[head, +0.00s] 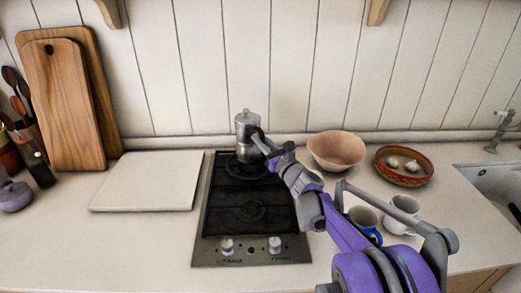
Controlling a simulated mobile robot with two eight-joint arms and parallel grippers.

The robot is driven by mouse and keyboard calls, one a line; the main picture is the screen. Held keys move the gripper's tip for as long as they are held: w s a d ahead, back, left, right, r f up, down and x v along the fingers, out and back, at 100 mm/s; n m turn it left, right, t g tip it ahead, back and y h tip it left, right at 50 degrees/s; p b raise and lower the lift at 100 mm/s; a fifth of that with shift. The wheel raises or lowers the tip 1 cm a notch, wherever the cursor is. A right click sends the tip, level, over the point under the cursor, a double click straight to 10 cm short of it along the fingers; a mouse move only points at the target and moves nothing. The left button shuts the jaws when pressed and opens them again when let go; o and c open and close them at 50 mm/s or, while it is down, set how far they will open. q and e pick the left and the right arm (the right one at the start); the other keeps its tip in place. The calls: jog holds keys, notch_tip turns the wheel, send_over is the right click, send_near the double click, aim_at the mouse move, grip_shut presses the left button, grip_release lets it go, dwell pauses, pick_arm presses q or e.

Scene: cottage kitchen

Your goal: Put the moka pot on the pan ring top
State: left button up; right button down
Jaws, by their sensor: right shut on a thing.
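The silver moka pot (244,122) is upright at the back of the black hob (225,202), over or on the rear pan ring; whether its base touches the ring is hard to tell. My right gripper (262,143) reaches in from the lower right and is shut on the moka pot at its right side. The fingertips are small and partly hidden against the pot. The front pan ring (250,211) is bare. My left gripper is not in view.
A pink bowl (336,150) and a patterned bowl with garlic (404,178) stand right of the hob. A blue mug (363,218) and a white mug (403,206) are near my right arm. A white board (147,181) lies left; wooden boards (66,105) lean behind.

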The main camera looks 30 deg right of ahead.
jog(key=shift+f, duration=1.5)
jog(key=c, duration=0.8)
grip_release()
jog(key=shift+c, duration=0.2)
jog(key=s+f+b, duration=0.1)
jog(key=s, duration=1.1)
jog(key=shift+f, duration=0.35)
